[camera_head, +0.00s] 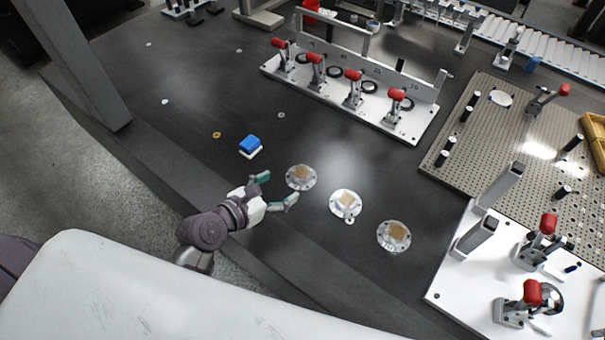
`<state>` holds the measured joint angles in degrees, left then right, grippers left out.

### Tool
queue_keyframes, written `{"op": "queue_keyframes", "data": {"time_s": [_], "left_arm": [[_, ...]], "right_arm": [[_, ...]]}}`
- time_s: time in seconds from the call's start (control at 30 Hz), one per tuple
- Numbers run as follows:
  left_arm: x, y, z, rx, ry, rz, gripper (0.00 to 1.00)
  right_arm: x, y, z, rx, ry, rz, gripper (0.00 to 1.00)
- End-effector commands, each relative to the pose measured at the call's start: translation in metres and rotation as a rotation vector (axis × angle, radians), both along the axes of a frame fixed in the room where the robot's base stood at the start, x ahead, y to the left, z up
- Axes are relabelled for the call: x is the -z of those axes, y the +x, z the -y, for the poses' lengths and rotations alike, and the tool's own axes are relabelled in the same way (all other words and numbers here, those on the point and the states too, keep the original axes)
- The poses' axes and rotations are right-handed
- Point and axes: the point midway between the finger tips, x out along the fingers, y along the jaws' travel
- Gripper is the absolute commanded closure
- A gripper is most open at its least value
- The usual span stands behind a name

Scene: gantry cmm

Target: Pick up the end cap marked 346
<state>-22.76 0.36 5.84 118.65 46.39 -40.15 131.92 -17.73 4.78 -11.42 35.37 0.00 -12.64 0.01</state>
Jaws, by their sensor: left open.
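My right gripper is not in view.
A blue-topped block (250,147) lies above my left gripper. A white fixture plate (408,127) with red-handled clamps stands behind the caps. A perforated plate (512,185) and another white clamp plate (452,290) are at right. The table's left middle is mostly clear, with small washers.

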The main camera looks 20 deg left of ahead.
Motion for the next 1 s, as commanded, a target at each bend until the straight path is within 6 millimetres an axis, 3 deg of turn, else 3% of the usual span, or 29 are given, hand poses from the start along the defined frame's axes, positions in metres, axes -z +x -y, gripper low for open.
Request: {"op": "queue_keyframes", "data": {"time_s": [0.1,0.37,0.6,0.93,1.0], "left_arm": [[0.008,0.017,0.007,0.000,0.000,0.001,0.19],[0.016,0.034,0.013,0.000,0.002,0.002,0.19],[0.033,0.063,0.024,0.001,0.002,0.001,0.19],[0.035,0.070,0.027,-0.001,0.001,0.001,0.19],[0.035,0.069,0.027,-0.001,0.001,0.001,0.29]], "right_arm": [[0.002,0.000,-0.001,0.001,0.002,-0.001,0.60],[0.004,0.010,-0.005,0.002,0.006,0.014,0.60],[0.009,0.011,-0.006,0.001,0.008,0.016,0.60],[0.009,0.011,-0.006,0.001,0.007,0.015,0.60],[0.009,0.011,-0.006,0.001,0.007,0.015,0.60]]}}
